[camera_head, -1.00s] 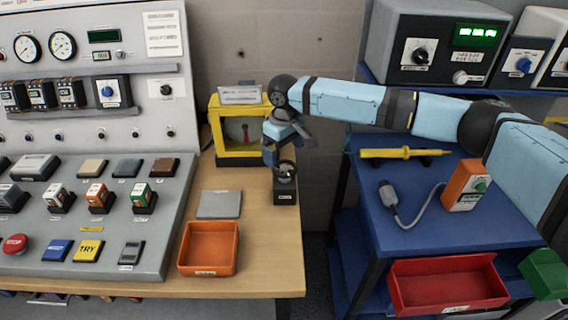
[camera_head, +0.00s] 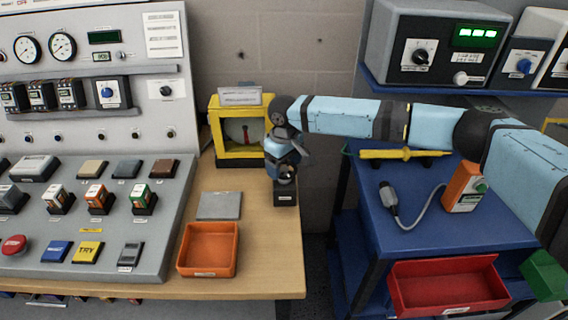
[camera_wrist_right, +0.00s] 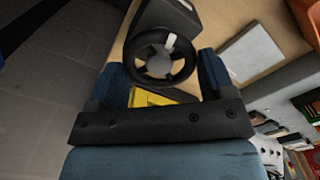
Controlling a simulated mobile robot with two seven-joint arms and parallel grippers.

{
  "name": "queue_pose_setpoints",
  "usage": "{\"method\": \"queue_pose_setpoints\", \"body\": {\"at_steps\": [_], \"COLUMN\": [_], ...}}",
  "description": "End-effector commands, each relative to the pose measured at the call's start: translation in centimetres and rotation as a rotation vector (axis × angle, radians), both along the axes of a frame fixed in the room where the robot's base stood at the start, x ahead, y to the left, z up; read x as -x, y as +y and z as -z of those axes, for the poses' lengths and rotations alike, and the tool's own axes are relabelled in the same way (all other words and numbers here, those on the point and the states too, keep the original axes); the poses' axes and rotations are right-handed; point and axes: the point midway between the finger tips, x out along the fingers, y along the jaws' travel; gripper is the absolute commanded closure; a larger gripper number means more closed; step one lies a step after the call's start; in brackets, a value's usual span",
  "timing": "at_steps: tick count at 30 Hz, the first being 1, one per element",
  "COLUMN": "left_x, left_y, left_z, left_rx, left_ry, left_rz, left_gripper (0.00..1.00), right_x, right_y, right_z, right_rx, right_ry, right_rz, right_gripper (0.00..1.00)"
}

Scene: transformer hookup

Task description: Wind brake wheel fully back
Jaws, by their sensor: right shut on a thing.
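The brake wheel is a dark spoked handwheel with a pale mark on its rim, mounted on a small black box (camera_head: 287,196) at the bench's right edge. In the right wrist view the wheel (camera_wrist_right: 148,72) sits between the two blue fingers, its pale mark near the top. My right gripper (camera_wrist_right: 163,68) is shut on the wheel, one finger at each side. In the head view the right gripper (camera_head: 286,168) covers much of the wheel. My left gripper is not in view.
A yellow-framed gauge (camera_head: 240,132) stands close behind the wheel. A grey plate (camera_head: 219,205) and an orange tray (camera_head: 235,250) lie to its left on the wooden bench. A blue cart (camera_head: 440,215) stands right, across a gap.

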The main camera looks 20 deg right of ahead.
Motion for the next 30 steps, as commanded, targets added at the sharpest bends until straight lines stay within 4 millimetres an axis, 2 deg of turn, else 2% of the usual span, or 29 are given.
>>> {"method": "queue_pose_setpoints", "body": {"at_steps": [5,11,16,30], "left_x": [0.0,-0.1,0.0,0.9], "left_y": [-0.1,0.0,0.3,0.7], "left_z": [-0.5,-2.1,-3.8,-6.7], "left_rx": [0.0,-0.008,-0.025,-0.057], "left_ry": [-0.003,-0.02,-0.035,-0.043], "left_rz": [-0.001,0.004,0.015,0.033], "left_gripper": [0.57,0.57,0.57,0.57], "right_x": [0.0,0.1,0.1,0.2], "right_y": [0.0,0.1,0.1,0.2], "right_z": [-0.1,-0.3,-0.5,-0.4], "right_rx": [0.0,-0.002,-0.002,-0.003], "right_ry": [0.001,0.003,0.005,0.003], "right_rz": [-0.019,-0.098,-0.224,-0.668], "right_gripper": [0.48,0.48,0.48,0.48]}}
